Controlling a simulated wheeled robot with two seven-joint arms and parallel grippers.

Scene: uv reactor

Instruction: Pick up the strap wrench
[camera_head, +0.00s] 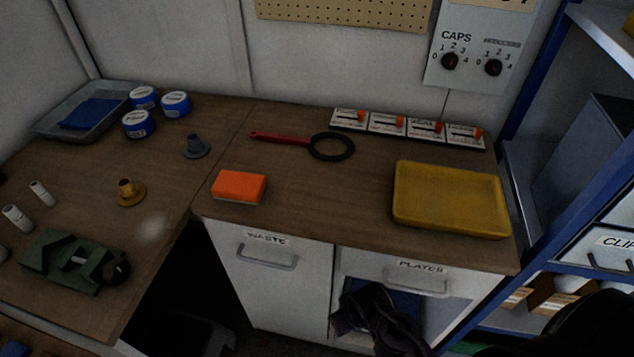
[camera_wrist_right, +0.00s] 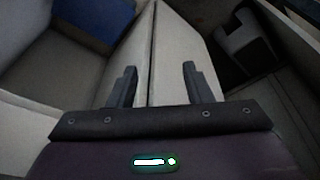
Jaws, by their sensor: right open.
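The strap wrench (camera_head: 331,147) lies flat on the wooden counter in the head view, towards the back. Its red handle (camera_head: 279,137) points left and its black loop lies to the right. My right gripper (camera_wrist_right: 158,80) shows in the right wrist view with its two dark fingers apart and nothing between them. In the head view a dark gripper (camera_head: 378,318) is low in front of the cabinet, below the counter edge and well away from the wrench. My left gripper is not in view.
An orange sponge (camera_head: 239,185) lies in front of the wrench. A yellow tray (camera_head: 450,198) is to the right, and a row of switches (camera_head: 407,127) stands behind.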

